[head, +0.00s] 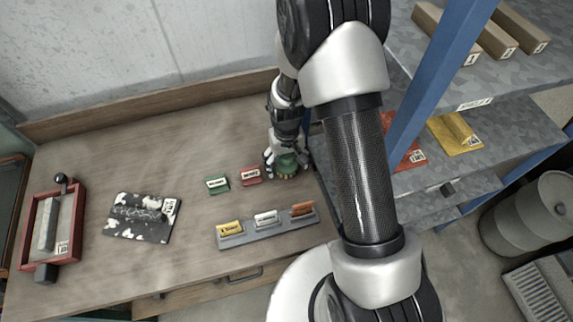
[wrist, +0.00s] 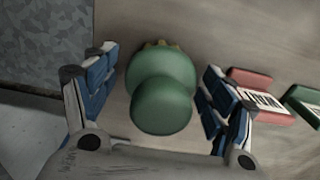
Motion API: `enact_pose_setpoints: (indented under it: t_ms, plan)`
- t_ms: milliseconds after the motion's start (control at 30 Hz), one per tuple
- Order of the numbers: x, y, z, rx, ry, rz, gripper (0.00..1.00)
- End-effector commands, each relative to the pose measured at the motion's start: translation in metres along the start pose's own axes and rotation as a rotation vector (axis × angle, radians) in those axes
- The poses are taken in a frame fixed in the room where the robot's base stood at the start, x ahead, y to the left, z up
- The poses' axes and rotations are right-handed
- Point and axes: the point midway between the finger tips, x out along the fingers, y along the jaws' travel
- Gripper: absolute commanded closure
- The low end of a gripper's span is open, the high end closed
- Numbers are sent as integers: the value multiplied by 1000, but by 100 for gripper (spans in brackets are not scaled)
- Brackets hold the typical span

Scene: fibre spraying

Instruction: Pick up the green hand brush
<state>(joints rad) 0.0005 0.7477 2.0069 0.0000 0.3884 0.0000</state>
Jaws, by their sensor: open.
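The green hand brush (wrist: 162,92) is in the middle of the wrist view, a rounded green body with a round knob and a thin strip of yellowish bristles at its far edge. My gripper (wrist: 160,80) is open, with one blue-padded finger on each side of the brush. Some gap shows between the brush and the fingers. In the head view the green brush (head: 288,165) is at the right part of the wooden table, partly hidden by my gripper (head: 285,160), which is down around it.
A red block (head: 251,176) and a green block (head: 217,185) lie just left of my gripper. A grey rack (head: 262,232) with several labelled blocks sits nearer the front. A black-and-white speckled sheet (head: 142,217) and a red frame (head: 50,232) are farther left. A blue-posted shelf (head: 440,70) stands right.

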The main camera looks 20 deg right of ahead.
Motion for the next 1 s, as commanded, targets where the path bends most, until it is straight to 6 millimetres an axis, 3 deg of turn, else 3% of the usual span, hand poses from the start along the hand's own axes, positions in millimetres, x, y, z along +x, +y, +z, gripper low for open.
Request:
enact_pose_setpoints:
  t_ms: [233, 1000]
  plan:
    - [1, 0, 0, 0, 2, 0, 24]
    - [1, 0, -1, 0, 2, 0, 76]
